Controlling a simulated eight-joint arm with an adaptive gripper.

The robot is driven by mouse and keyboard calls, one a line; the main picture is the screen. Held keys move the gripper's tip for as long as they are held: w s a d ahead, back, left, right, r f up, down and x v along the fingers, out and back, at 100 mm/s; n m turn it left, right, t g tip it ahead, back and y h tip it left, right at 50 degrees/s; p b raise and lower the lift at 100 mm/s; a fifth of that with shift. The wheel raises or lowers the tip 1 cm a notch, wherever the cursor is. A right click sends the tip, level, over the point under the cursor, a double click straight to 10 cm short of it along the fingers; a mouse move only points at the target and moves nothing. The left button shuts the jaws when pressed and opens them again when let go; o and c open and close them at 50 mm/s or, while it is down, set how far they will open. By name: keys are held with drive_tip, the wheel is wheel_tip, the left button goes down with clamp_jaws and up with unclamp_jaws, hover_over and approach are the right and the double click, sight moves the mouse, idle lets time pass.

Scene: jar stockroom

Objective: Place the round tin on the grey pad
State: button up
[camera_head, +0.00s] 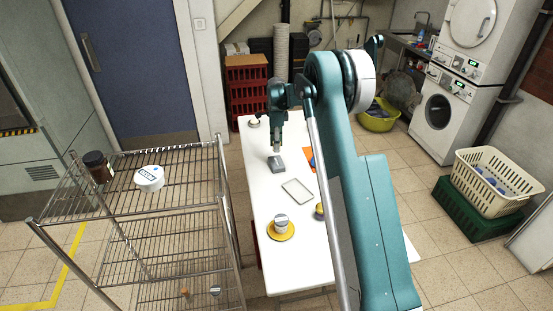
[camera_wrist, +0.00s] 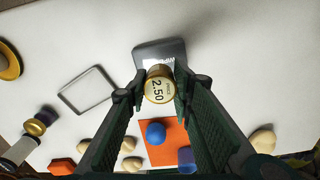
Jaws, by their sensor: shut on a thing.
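The round tin (camera_wrist: 158,88), with a gold lid marked 2.50, is between the two fingers of my gripper (camera_wrist: 157,92) in the wrist view. My gripper (camera_head: 277,148) is shut on it and points down over the white table in the head view. The grey pad (camera_head: 276,166) lies right below my gripper there. In the wrist view the grey pad (camera_wrist: 147,50) shows just beyond the tin, which overlaps its near part. The tin's underside is hidden, so I cannot tell whether it touches the pad.
A thin-rimmed tray (camera_head: 297,190) and a yellow saucer (camera_head: 272,234) bearing a jar are nearer on the table. An orange mat (camera_wrist: 174,152) bears a blue ball (camera_wrist: 155,132). Several pale lumps lie around it. A wire rack (camera_head: 130,215) stands left of the table.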

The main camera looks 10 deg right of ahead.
sight(277, 162)
drive_tip(key=shift+f, duration=1.8)
drive_tip(key=shift+f+b, duration=0.5)
drive_tip(key=shift+f, duration=1.35)
drive_tip(key=shift+f, duration=0.2)
drive_tip(key=o, duration=0.9)
drive_tip(key=shift+r, duration=0.25)
wheel_tip(277, 162, up, 12)
drive_tip(key=shift+p, duration=0.8)
